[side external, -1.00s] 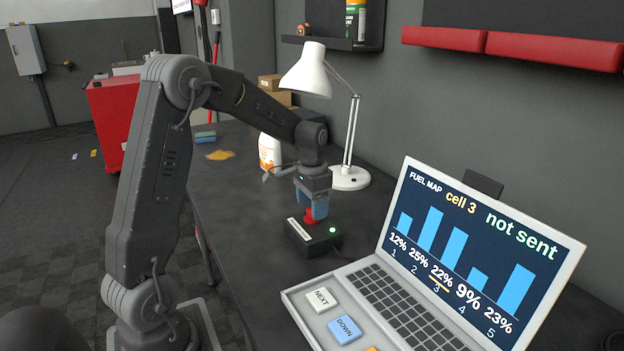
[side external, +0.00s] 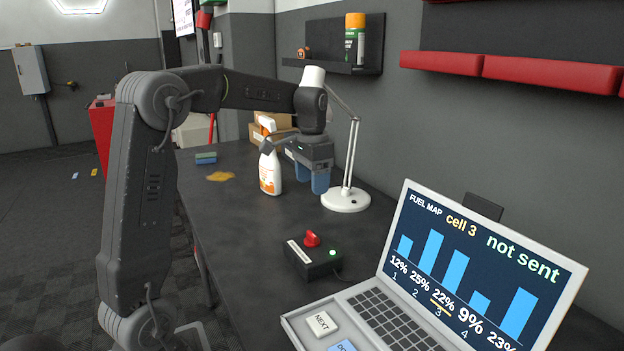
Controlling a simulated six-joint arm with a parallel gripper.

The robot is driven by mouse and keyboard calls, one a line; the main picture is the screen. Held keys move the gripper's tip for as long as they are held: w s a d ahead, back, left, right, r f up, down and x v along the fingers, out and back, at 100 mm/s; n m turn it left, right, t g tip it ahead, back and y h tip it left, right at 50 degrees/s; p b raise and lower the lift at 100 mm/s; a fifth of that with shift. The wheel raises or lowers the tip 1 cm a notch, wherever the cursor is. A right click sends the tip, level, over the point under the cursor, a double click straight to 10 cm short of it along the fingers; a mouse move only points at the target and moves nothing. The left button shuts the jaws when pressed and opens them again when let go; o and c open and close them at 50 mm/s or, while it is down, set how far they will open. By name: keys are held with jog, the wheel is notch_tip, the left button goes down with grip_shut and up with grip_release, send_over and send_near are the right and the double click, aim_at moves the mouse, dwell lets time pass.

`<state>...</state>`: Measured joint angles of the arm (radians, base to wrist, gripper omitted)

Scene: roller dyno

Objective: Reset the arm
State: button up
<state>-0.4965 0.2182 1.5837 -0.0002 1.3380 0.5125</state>
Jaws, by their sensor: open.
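My gripper (side external: 312,182) hangs above the bench, fingers pointing down, open and empty. It is apart from the black box (side external: 313,263) with the red knob (side external: 312,239) and a lit green light, which sits on the bench lower in the picture. My gripper appears between the spray bottle (side external: 269,172) and the white lamp (side external: 346,199), partly in front of the lamp. The laptop (side external: 470,270) at the right shows "FUEL MAP", "cell 3" and "not sent", with blue bars and percentages.
On the laptop are a white NEXT key (side external: 321,323) and a partly cut-off blue key (side external: 341,347). A yellow cloth or spill (side external: 220,176), a sponge (side external: 206,158) and cardboard boxes (side external: 266,133) are at the far end. The middle of the bench (side external: 240,230) is clear.

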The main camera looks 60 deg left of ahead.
jog(key=s+d+r+t, duration=0.3)
jog(key=s+d, duration=0.6)
jog(key=d, duration=0.4)
jog(key=s+d+f+t, duration=0.2)
jog(key=s+d+f, duration=0.2)
jog(key=s+d, duration=0.3)
jog(key=shift+s+d+f+t, duration=0.2)
jog(key=shift+s+f+t, duration=0.1)
jog(key=shift+s, duration=0.95)
